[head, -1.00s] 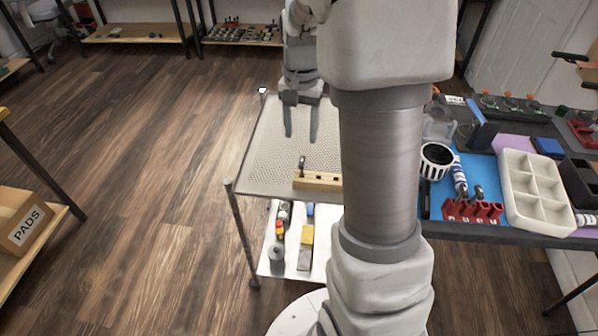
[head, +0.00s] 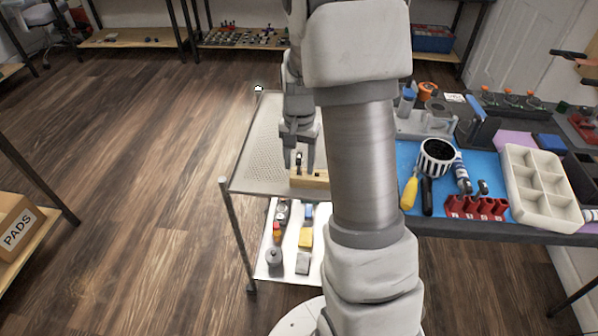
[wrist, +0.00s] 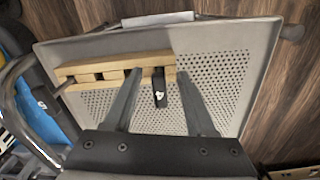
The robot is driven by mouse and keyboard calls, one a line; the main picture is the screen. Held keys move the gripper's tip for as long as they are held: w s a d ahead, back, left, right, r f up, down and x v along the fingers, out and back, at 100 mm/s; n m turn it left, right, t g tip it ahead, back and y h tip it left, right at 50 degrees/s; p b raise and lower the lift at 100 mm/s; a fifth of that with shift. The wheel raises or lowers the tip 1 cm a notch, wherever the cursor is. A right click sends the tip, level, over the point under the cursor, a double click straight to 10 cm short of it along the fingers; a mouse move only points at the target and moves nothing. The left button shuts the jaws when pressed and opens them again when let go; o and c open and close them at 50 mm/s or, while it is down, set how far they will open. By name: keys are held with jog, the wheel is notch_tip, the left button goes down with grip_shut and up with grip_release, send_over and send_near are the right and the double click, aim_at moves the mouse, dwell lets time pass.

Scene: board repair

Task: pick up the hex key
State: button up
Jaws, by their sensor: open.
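A small dark upright piece, which looks like the hex key (head: 299,158), stands at the left end of a wooden block with slots (head: 313,180). In the wrist view the dark piece (wrist: 159,88) rises from the block (wrist: 110,65) between my two fingers. My gripper (head: 300,166) is open and points down over that end of the block. In the wrist view a finger of my gripper (wrist: 159,74) lies on each side of the piece, with a gap on both sides. The lower part of the piece is hidden in the block.
The block rests on a perforated metal cart top (head: 262,155) with free room to its left. A lower shelf (head: 272,262) holds several small items. At right a dark workbench carries a striped cup (head: 436,158), a yellow-handled tool (head: 409,192), red holders and a white compartment tray (head: 540,185).

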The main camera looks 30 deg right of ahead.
grip_shut()
jog(key=shift+r, duration=0.15)
dwell(0.4)
